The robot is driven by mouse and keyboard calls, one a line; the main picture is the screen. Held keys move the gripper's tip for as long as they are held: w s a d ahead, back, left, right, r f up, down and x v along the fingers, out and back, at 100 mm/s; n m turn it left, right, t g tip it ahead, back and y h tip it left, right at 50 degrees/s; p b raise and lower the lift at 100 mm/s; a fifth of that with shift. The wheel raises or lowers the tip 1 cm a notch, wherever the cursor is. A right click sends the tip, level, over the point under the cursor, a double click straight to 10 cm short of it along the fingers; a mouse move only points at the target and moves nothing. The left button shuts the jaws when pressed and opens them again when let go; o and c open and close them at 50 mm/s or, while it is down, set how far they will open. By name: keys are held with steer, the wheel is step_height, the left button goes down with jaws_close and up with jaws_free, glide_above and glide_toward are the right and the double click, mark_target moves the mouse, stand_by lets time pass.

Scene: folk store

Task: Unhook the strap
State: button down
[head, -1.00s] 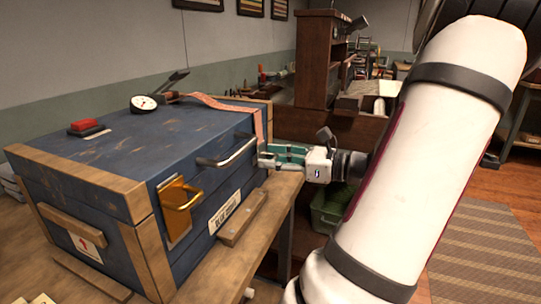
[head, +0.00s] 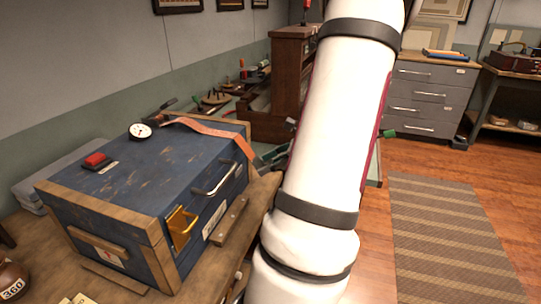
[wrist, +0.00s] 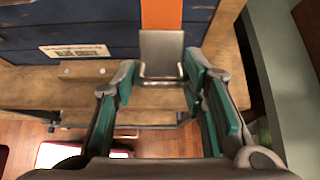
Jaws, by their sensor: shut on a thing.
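A blue wooden crate (head: 130,185) with pale wood edging stands on a wooden bench. An orange strap (head: 205,128) runs across its lid and over the front edge near the right end. In the wrist view the strap (wrist: 161,14) comes down from the top to a flat metal end piece (wrist: 161,48) with a bar at its bottom. My gripper (wrist: 160,80) has its green-padded fingers on either side of this end piece and is shut on it. Whether the end piece is still caught on the crate cannot be told. In the head view my arm mostly hides the gripper.
A metal handle (head: 215,180) and a brass latch (head: 181,228) stick out from the crate's front. A dial gauge (head: 140,131) and a red-topped object (head: 96,160) lie on the lid. Grey drawers (head: 430,97) stand behind; floor with a striped rug (head: 440,240) is clear at right.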

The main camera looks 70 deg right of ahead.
step_height(320, 180, up, 9)
steer(key=s+g+p, duration=0.1)
steer(key=g+p, duration=0.4)
steer(key=p, duration=0.8)
steer(key=shift+s+g, duration=0.25)
steer(key=shift+g, duration=0.15)
steer(key=shift+f, duration=0.1)
steer(key=c, duration=1.2)
jaws_free()
steer(key=shift+w+f, duration=0.1)
steer(key=shift+w, duration=0.05)
steer(key=v, duration=1.2)
steer(key=shift+a, duration=0.2)
